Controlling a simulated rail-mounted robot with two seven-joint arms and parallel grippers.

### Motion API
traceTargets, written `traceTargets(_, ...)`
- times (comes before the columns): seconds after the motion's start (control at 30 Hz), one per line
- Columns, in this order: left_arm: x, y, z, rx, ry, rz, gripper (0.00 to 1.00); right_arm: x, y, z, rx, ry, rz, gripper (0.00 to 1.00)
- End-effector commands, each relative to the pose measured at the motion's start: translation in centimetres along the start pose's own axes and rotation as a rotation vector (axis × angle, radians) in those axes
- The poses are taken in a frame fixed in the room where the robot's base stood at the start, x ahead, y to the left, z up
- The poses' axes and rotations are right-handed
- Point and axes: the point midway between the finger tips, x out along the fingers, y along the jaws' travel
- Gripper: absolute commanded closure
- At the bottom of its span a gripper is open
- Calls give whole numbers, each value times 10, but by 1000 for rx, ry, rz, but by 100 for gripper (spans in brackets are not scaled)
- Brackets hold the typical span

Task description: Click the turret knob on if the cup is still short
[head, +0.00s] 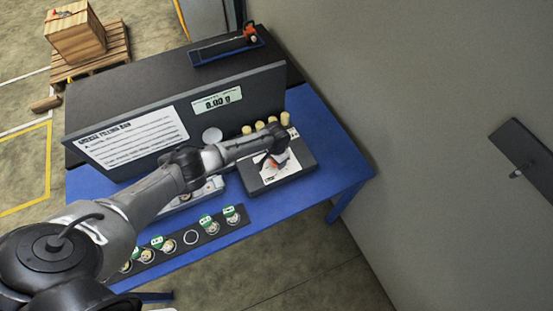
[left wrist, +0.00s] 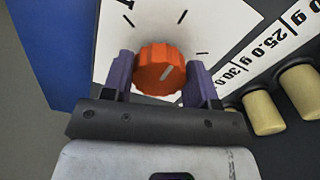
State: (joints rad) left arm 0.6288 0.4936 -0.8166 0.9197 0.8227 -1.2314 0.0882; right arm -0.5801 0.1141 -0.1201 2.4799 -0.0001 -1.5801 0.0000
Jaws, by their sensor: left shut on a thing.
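In the head view the left gripper (head: 272,160) is over the dark dial box (head: 262,184), where the knob is mostly hidden. The readout (head: 218,99) on the tall panel shows 0.00 g. A light scale-like plate (head: 213,186) lies partly under my arm; I cannot make out the cup there clearly. The right gripper is not in view.
Several cream pegs (head: 259,125) stand behind the dial box, with gram labels near them in the wrist view. A dark strip (head: 237,223) at the blue table's (head: 305,195) front edge holds several small cups and one empty ring. The tall panel (head: 262,88) closes off the back.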

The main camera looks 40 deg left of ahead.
Motion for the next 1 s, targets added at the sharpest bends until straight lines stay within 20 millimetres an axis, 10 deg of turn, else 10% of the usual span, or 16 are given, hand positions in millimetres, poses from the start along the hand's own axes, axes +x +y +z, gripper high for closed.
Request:
traceTargets(0.2,0,0,0,0,0,0,70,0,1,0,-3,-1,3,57)
traceTargets(0.23,0,0,0,-1,0,0,45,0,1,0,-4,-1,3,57)
traceTargets(0.47,0,0,0,-1,0,0,23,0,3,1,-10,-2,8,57)
traceTargets(1.0,-34,-1,0,0,3,0,21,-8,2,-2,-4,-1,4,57)
